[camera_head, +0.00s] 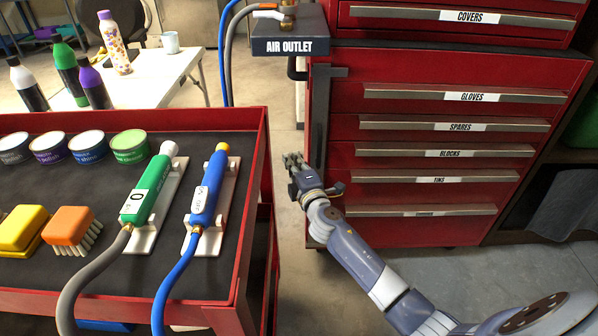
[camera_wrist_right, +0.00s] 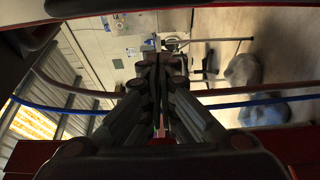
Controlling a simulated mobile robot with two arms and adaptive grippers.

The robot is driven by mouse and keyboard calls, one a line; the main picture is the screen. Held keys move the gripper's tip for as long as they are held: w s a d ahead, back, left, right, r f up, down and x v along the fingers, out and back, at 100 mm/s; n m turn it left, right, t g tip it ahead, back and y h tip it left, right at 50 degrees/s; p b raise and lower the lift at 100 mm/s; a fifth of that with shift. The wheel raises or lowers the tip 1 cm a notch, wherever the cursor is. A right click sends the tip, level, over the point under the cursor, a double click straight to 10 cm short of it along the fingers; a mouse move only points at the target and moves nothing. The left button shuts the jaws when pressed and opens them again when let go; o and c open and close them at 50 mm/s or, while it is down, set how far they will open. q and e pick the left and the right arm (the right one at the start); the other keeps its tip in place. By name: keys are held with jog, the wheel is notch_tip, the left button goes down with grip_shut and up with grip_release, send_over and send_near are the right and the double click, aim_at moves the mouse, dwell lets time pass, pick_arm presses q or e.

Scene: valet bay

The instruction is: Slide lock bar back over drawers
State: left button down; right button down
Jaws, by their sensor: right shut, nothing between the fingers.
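The lock bar (camera_head: 321,118) is a dark upright bar at the left edge of the red drawer cabinet (camera_head: 345,95). A short arm at its top reaches right over the cabinet front. The labelled drawers, such as the one marked SPARES (camera_head: 460,126), all look shut, and the bar stands left of their handles. My right gripper (camera_head: 293,160) is shut and empty, just left of the bar's lower part. I cannot tell whether it touches the bar. In the right wrist view the closed fingers (camera_wrist_right: 160,62) show in the middle. My left gripper is not in view.
A red cart (camera_head: 262,165) stands at the left with cans, brushes and two hosed tools. The air outlet box (camera_head: 290,46) sits left of the cabinet top. Hoses hang behind the cart. A narrow strip of floor (camera_head: 292,262) is free between cart and cabinet.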

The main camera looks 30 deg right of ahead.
aim_at(320, 158)
jog(key=d, duration=0.2)
jog(key=w+d, duration=0.1)
jog(key=d, duration=0.1)
jog(key=shift+w, duration=0.15)
dwell(0.4)
jog(key=shift+s+d, duration=0.3)
jog(key=shift+d, duration=0.3)
jog(key=shift+s+d, duration=0.3)
jog(key=shift+d, duration=0.35)
jog(key=shift+s+d, duration=0.3)
jog(key=shift+d, duration=0.3)
jog(key=shift+w+a, duration=0.1)
